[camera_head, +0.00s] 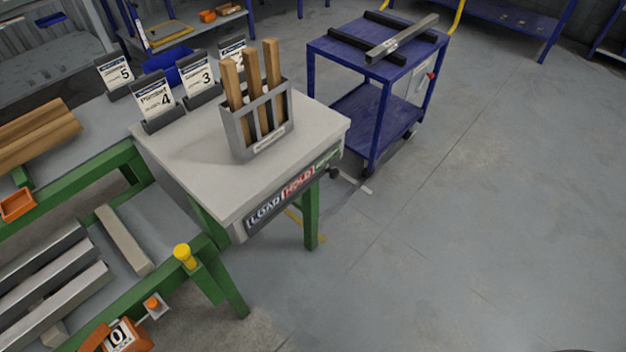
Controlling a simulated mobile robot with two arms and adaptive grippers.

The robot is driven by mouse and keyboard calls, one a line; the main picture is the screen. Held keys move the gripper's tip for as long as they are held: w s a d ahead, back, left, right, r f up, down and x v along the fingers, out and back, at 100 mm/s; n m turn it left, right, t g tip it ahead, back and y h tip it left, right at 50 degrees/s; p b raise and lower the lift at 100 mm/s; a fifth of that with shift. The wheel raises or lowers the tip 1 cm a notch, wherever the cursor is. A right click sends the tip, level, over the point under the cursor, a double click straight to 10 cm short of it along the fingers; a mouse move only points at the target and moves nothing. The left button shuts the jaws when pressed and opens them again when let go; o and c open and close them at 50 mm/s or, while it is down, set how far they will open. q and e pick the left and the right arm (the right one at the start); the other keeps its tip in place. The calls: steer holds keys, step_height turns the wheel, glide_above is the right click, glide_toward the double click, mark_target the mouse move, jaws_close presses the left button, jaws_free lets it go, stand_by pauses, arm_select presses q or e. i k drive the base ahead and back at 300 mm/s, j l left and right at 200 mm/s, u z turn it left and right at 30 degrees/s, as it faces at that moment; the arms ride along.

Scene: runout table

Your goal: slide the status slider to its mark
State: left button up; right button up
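The status strip (262,213) runs along the front edge of the pale-topped table. It carries a white "LOAD" label, a red "HOLD" label (298,184) and a green label (327,158) at its right end, whose text is too small to read. A dark round knob (333,173) sits at the strip's right end, just below the green label; it appears to be the slider's handle. Any mark for the slider is too small to make out. Neither of my grippers is in view.
A grey holder (262,141) with wooden sticks and several numbered card stands (157,100) are on the table (190,165). A blue cart (375,110) with bars stands behind right. Green-framed runout with metal bars (55,285) lies left. The floor at right is clear.

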mark_target(334, 173)
steer(key=i+l+u, duration=0.1)
steer(key=l+u, duration=0.15)
steer(key=u, duration=0.15)
steer(key=l+u, duration=0.25)
steer(key=u, duration=0.15)
steer(key=l+u, duration=0.25)
steer(key=u, duration=0.15)
steer(key=l, duration=0.5)
steer(key=k+l+u, duration=0.15)
steer(key=l, duration=0.8)
steer(key=l+u, duration=0.15)
steer(key=l, duration=0.35)
steer(key=k, duration=0.05)
